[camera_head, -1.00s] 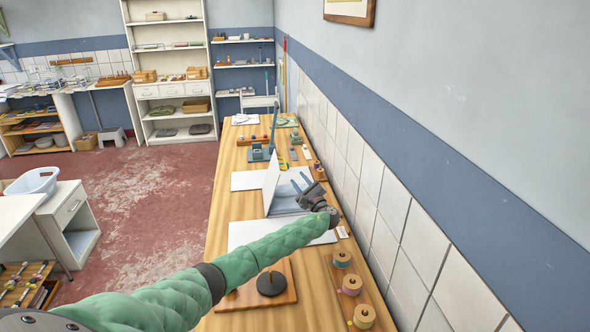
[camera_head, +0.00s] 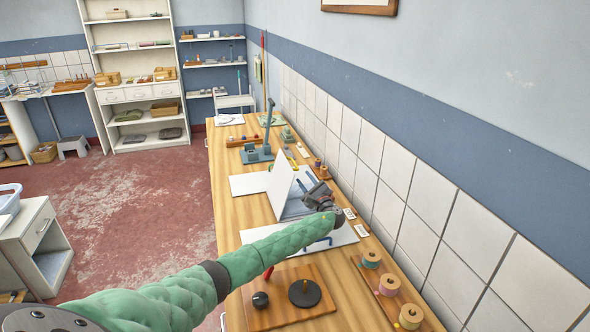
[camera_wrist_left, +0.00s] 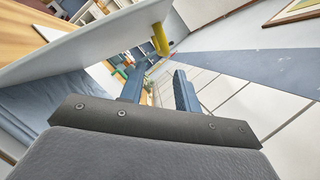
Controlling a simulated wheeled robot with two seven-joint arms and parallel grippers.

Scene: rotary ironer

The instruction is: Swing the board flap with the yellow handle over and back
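The board flap (camera_head: 281,187) is a white panel standing steeply tilted above a blue-grey base (camera_head: 298,208) on the wooden bench. In the left wrist view the flap (camera_wrist_left: 85,47) crosses the upper left, with its yellow handle (camera_wrist_left: 160,40) projecting near its far end. My left gripper (camera_head: 307,185) is on the right side of the flap. Its two fingers are apart and nothing shows between them; they also show in the left wrist view (camera_wrist_left: 158,82). The handle lies beyond the fingertips, apart from them. My right gripper is not in view.
The bench (camera_head: 225,170) runs along a tiled wall on the right. A wooden board with a dark disc (camera_head: 305,292) and a rack of thread spools (camera_head: 390,285) stand at the near end. A blue-grey device (camera_head: 256,152) stands farther back.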

